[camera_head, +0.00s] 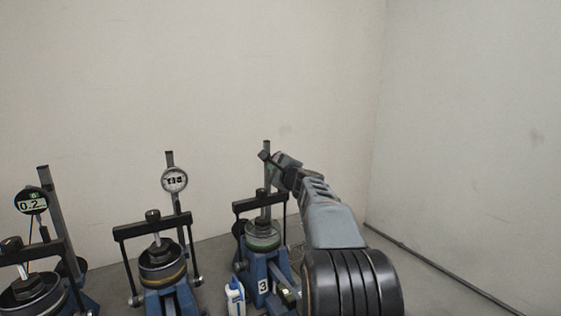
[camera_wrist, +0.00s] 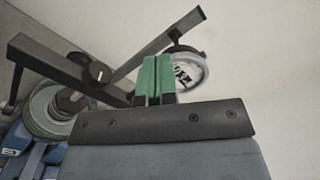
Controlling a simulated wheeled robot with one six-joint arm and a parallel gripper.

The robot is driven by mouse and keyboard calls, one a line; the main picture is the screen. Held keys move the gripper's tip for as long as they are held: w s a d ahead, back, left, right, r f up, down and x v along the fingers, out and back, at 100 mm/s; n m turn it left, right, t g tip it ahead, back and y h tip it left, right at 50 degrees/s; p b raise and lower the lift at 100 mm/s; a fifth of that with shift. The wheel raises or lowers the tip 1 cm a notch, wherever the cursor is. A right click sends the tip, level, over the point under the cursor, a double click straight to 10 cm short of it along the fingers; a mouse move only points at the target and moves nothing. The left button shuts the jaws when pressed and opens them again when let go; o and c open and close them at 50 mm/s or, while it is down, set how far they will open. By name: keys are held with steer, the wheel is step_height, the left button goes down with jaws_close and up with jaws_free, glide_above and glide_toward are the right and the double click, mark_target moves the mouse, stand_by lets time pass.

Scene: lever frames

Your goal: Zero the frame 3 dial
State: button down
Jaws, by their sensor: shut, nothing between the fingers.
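Frame 3 (camera_head: 262,268) is the blue lever frame with a "3" label, at the right of the row in the head view. Its dial is hidden behind my gripper (camera_head: 268,158) there. In the wrist view a round dial (camera_wrist: 193,72) with a pale face and dark marks shows just right of my green fingers (camera_wrist: 155,76), which cover its left part. The fingers are together with nothing between them. I cannot tell whether they touch the dial, and its reading is not legible. A dark post (camera_wrist: 160,45) and crossbar (camera_wrist: 65,68) show to the left.
A middle frame (camera_head: 168,300) bears a round white dial (camera_head: 174,179). A left frame bears a digital dial (camera_head: 32,200) that appears to show 0.2. A white and blue bottle (camera_head: 235,296) stands beside frame 3. Bare walls lie behind and to the right.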

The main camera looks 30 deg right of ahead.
steer(key=shift+w+r, duration=0.15)
steer(key=shift+w, duration=0.7)
steer(key=shift+r, duration=0.15)
steer(key=shift+r, duration=0.2)
stand_by(0.5)
